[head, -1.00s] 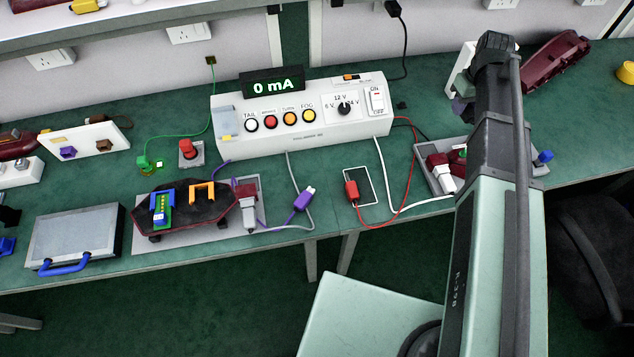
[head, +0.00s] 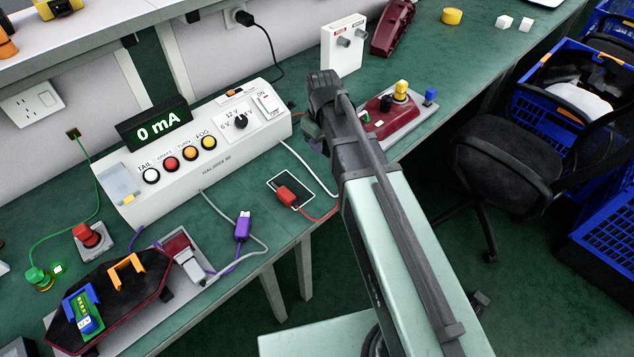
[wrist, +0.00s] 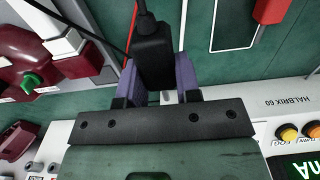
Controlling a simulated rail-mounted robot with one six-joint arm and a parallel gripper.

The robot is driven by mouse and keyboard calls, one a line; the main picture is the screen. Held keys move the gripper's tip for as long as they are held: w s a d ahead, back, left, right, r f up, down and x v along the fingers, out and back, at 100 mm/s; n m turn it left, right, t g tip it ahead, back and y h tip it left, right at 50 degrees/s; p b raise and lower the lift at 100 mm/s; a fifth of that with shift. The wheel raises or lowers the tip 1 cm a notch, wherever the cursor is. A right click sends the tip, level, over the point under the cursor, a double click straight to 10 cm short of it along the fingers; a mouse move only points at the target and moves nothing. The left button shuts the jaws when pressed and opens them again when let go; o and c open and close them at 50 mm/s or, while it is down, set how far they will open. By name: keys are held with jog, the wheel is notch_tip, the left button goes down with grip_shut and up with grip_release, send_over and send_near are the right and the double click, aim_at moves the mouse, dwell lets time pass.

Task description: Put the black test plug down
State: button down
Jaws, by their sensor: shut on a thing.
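The black test plug (wrist: 153,60) is between the two purple-padded fingers of my gripper (wrist: 158,88) in the wrist view. The gripper is shut on it, and its black cable leads off the top of that view.
A red plug (head: 287,196) lies at a white outlined rectangle (head: 302,185). The white tester (head: 215,160) reads 0 mA. A red lamp (head: 372,125) on a grey mat is right of my wrist. A chair (head: 500,150) and blue crates (head: 610,215) stand off the bench's right.

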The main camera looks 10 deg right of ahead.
aim_at(321, 169)
notch_tip(321, 169, down, 9)
jog(key=b, duration=0.6)
jog(key=shift+r, duration=0.4)
jog(key=shift+f, duration=0.15)
jog(key=c, duration=0.8)
grip_release()
notch_tip(321, 169, up, 13)
jog(key=p, duration=1.2)
jog(key=shift+f+p, duration=0.2)
jog(key=shift+p, duration=0.15)
jog(key=s+r+m+p, duration=0.1)
jog(key=s+m, duration=0.1)
jog(key=s, duration=0.2)
jog(key=s+r+m+p, duration=0.1)
jog(key=s+m, duration=0.1)
jog(key=s, duration=0.3)
jog(key=s+r+m+p, duration=0.1)
jog(key=s, duration=0.3)
jog(key=shift+s+d+r+m, duration=0.2)
jog(key=shift+s+r+m, duration=0.05)
jog(key=shift+s+m, duration=0.15)
